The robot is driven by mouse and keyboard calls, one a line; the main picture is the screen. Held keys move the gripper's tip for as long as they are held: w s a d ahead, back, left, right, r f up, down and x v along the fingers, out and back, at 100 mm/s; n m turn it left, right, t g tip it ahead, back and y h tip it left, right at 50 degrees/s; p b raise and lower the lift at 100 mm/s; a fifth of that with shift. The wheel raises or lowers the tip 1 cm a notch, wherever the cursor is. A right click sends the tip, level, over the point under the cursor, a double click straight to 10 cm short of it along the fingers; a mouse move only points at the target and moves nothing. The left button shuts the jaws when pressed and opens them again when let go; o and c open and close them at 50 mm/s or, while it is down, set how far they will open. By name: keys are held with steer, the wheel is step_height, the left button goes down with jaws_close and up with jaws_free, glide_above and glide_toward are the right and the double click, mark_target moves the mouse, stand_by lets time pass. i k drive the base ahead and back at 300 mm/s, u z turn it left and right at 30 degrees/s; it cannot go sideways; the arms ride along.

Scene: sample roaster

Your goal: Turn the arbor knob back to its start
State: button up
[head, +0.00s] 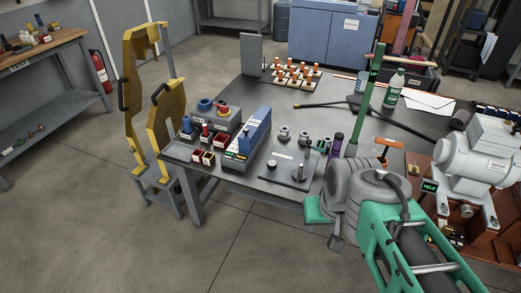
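No part is readably labelled as the arbor knob, so I cannot tell which it is. A dark plate (290,177) at the table's front edge carries a small round black knob (272,164) and an upright post (300,172). A grey motor-like machine (480,158) at the right has a round grey fitting (466,211) on its front, and a small display (428,186) that seems to read "HELD" beside it. My green and grey arm fills the lower right. My gripper (327,224) appears at its left end, beyond the table's front edge and apart from the plate. Its fingers are not clear.
The dark table (240,100) holds a blue-topped block (250,135), labelled bins, a rack of orange-topped pieces (295,73), a green bottle (393,90) and a dark hose. Yellow guards (140,85) stand left. Floor in front is clear.

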mark_target(272, 164)
steer(key=u, duration=0.7)
steer(key=i, duration=1.15)
steer(key=u, duration=0.75)
